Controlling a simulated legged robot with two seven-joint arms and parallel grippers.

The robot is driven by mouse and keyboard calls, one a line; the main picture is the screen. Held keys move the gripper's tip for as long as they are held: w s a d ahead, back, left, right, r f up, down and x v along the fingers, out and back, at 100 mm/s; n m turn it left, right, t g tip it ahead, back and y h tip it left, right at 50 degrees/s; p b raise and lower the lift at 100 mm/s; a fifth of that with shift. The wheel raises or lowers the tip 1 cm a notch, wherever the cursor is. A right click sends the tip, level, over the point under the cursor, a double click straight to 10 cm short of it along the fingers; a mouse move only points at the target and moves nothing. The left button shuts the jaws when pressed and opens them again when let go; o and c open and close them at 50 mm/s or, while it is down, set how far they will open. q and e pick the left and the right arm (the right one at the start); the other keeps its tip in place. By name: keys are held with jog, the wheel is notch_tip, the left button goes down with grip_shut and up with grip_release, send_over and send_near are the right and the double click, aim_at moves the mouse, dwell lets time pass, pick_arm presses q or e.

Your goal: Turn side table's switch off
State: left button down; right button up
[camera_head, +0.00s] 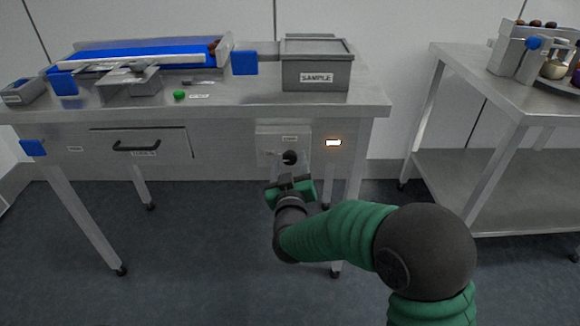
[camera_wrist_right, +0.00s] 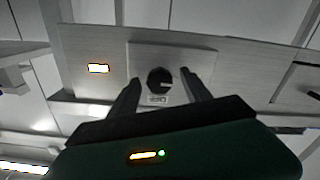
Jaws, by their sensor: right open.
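The side table (camera_head: 373,98) has a pale switch plate on its front, with a round black rotary switch (camera_head: 290,157) on it. The switch also shows in the right wrist view (camera_wrist_right: 160,80). A lit indicator lamp (camera_head: 333,142) glows white-orange beside the plate; it also shows in the right wrist view (camera_wrist_right: 98,68). My right gripper (camera_head: 289,178) is just in front of and below the switch. In the right wrist view its two dark fingers are open and spread on either side of the knob, with no visible contact. My left gripper is out of view.
A drawer (camera_head: 140,145) with a black handle is left of the switch. On the tabletop are a blue conveyor (camera_head: 150,54), a grey SAMPLE box (camera_head: 317,75) and a green item (camera_head: 179,95). A second steel table (camera_head: 520,95) stands at right.

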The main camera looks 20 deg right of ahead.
jog(key=shift+w, duration=0.35)
jog(key=shift+c, duration=0.2)
grip_shut()
